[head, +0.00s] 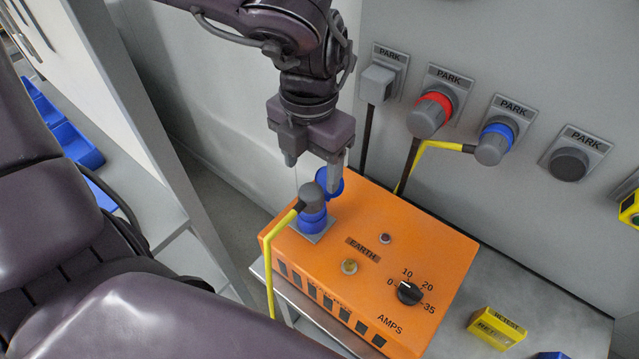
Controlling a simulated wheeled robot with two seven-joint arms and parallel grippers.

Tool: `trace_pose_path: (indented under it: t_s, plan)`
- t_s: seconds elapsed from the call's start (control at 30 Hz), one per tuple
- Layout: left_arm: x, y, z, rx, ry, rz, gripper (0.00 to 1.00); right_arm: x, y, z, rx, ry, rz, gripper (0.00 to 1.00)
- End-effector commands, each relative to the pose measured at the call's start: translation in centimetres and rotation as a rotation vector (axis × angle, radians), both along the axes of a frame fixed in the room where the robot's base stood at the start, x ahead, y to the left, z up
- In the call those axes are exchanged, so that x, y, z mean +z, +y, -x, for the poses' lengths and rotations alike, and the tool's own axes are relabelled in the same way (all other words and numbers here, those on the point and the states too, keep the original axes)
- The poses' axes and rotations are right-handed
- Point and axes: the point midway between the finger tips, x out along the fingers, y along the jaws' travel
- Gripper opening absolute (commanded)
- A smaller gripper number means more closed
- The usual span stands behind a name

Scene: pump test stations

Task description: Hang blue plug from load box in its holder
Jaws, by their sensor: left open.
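The orange load box (413,255) stands on a grey bench below the wall. The blue plug (312,197), with a grey back and a yellow cable, sits on the blue socket at the box's far left corner. A round blue lid (329,181) stands open behind it. My left gripper (315,166) is open just above the plug, its fingers pointing down and apart, with nothing between them. On the wall is a row of PARK holders: one has a grey block, one a red plug (431,112), one a blue-ringed plug (494,142). The rightmost full one (570,163) shows a dark round face. My right gripper is not in view.
The load box has a dial (409,292) and an EARTH terminal on top. A yellow RETEST block (496,328) lies on the bench at the right. Black and yellow cables hang from the wall holders behind the box. Blue bins (75,143) are at the far left.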

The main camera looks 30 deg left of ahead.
Motion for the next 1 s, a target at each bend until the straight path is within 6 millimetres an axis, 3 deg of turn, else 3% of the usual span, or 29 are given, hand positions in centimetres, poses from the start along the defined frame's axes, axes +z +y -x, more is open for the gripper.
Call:
trace_pose_path:
  t_s: [0.57,1.0]
  plan:
    - [-1.0,0.0,0.0,0.000,0.000,0.001,0.64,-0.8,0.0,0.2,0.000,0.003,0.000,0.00]
    - [-7.1,0.0,0.0,0.000,0.000,0.000,0.64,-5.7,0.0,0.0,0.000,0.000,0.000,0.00]
